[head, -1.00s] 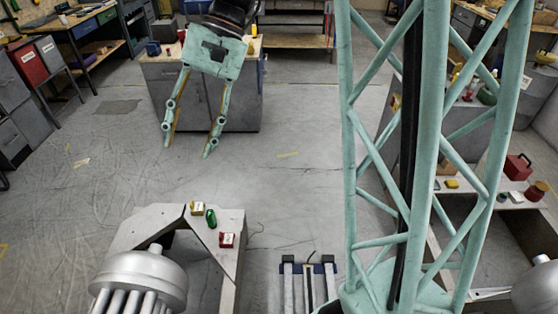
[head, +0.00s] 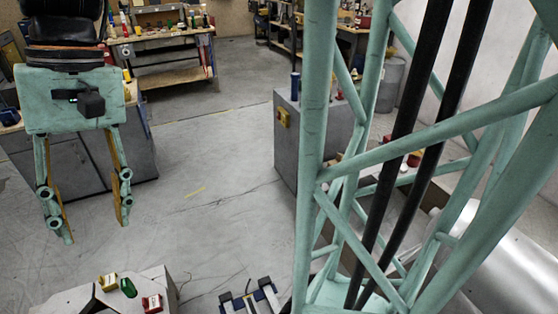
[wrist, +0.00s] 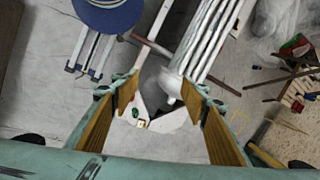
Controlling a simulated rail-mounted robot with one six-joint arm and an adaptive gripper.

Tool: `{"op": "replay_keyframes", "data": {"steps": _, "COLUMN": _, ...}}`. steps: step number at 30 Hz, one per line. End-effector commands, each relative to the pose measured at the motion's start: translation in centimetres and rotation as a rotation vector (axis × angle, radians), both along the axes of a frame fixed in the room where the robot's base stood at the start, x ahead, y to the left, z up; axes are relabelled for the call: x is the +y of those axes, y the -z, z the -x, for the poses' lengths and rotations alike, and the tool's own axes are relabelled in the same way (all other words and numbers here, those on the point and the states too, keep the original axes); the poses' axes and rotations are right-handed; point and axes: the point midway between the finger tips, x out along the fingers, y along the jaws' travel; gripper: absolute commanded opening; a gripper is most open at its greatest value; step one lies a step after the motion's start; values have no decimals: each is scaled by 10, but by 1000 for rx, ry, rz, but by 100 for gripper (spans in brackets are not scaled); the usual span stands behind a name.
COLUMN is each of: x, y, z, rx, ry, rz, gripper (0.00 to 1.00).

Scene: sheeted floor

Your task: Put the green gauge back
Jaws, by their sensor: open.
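The green gauge (head: 128,287) is a small green piece on the corner of a pale grey stand at the bottom left of the head view. My gripper (head: 97,231) hangs above the floor, fingers pointing down, open and empty, apart from the gauge. In the wrist view the gauge (wrist: 135,112) shows small and far off, between the spread fingers of my gripper (wrist: 158,88). The yellow-and-white block (wrist: 142,124) is beside it.
A grey cabinet (head: 285,150) with a blue can on top stands at the right middle. A workbench (head: 165,45) is at the back. A grey desk (head: 80,165) stands behind my gripper. Bare floor (head: 215,160) lies between desk and cabinet.

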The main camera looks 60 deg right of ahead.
Motion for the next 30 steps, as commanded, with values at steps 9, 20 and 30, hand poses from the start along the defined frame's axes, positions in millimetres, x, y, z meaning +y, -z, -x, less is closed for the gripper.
{"op": "replay_keyframes", "data": {"steps": 9, "x": -13, "y": -27, "z": 41, "rx": -122, "ry": -48, "rz": 85, "gripper": 41}}
{"op": "replay_keyframes", "data": {"steps": 20, "x": -24, "y": -37, "z": 81, "rx": -221, "ry": -117, "rz": 172, "gripper": 41}}
{"op": "replay_keyframes", "data": {"steps": 30, "x": -36, "y": -43, "z": 116, "rx": -319, "ry": -180, "rz": 253, "gripper": 41}}
